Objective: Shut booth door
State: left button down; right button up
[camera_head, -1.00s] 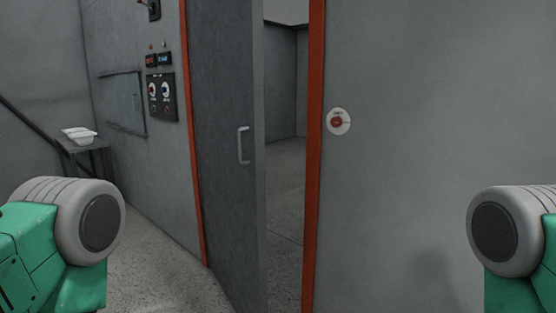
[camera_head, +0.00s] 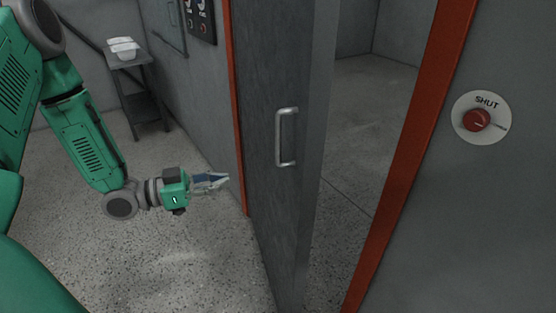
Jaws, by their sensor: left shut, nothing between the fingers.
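The booth door (camera_head: 265,120) is a dark grey panel that stands ajar in an orange-red frame (camera_head: 408,165). A gap on its right shows the floor inside the booth. A pale metal bar handle (camera_head: 286,137) is fixed upright on the door's face. My left gripper (camera_head: 226,178) is shut and empty, pointing right, in front of the left frame post and left of the handle. It appears apart from the door. A round white plate marked SHUT (camera_head: 482,118) with a red knob (camera_head: 476,120) is on the wall right of the doorway. My right gripper is out of view.
A small dark table (camera_head: 130,62) with white shell-like trays (camera_head: 124,47) stands at the back left. A control panel (camera_head: 199,18) is on the wall left of the door. The speckled floor left of the door is clear.

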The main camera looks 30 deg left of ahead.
pick_arm(q)
jog(key=d+r, duration=0.1)
jog(key=b, duration=0.1)
send_near(287, 168)
jog(key=w+a+x, duration=0.1)
jog(key=x, duration=0.3)
jog(key=w+d, duration=0.2)
jog(key=d, duration=0.1)
jog(key=shift+d+f+h+b, duration=0.1)
jog(key=shift+f+h+b, duration=0.05)
jog(key=shift+h+b, duration=0.15)
jog(key=shift+w+d, duration=0.1)
jog(key=shift+d, duration=0.15)
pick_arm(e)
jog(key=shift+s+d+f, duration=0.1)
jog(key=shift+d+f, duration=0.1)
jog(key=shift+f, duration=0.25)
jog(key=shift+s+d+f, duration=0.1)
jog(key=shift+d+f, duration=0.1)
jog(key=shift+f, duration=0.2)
pick_arm(q)
jog(key=shift+a, duration=0.15)
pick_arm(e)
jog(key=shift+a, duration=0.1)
